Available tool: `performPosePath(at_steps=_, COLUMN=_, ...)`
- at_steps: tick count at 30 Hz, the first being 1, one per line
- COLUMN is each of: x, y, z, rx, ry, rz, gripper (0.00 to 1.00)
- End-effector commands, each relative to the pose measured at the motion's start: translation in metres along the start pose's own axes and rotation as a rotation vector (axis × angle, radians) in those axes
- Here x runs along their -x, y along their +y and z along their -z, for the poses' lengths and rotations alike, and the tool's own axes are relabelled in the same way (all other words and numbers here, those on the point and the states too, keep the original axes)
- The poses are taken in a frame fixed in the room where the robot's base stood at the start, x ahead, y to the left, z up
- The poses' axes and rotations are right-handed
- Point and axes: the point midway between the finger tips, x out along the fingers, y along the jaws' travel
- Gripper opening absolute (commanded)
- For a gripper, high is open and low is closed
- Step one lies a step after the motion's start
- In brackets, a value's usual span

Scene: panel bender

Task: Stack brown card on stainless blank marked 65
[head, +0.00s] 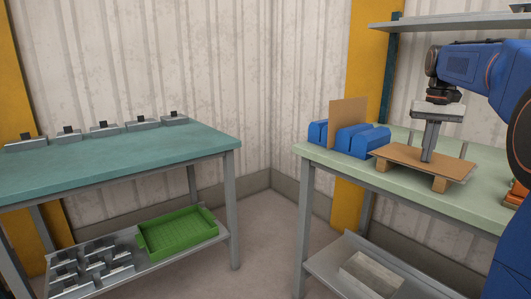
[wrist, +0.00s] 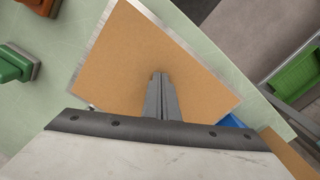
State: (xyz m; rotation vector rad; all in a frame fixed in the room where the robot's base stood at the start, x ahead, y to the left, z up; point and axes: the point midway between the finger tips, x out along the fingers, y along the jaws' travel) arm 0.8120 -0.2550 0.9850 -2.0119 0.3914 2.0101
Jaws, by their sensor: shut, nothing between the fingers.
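A brown card (head: 400,155) lies flat on the right table, raised on wooden blocks (head: 440,184). In the wrist view the brown card (wrist: 135,60) lies on a stainless blank (wrist: 97,28), whose bright metal shows as a strip along the card's edges. No marking 65 is readable, as the card covers most of the blank. My gripper (head: 427,158) points down over the card, its fingers together and empty; in the wrist view the gripper (wrist: 160,76) is over the card's middle. I cannot tell whether the fingertips touch the card.
A blue rack (head: 360,140) holds another brown card (head: 348,114) upright beside the stack. Thin posts (head: 463,150) stand by the blank. A shelf (head: 450,22) hangs above. The teal table (head: 110,160) carries several grey holders; a green tray (head: 178,232) sits below.

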Motion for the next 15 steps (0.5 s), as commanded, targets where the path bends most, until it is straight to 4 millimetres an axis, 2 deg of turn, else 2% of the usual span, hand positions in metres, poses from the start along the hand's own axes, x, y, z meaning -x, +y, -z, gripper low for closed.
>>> performPosePath(at_steps=5, x=0.002, y=0.000, z=0.001, rx=-0.001, ry=-0.002, rz=-0.001, gripper=0.00)
performPosePath(at_steps=15, x=0.024, y=0.000, z=0.001, rx=0.000, ry=0.000, rz=0.000, gripper=0.00)
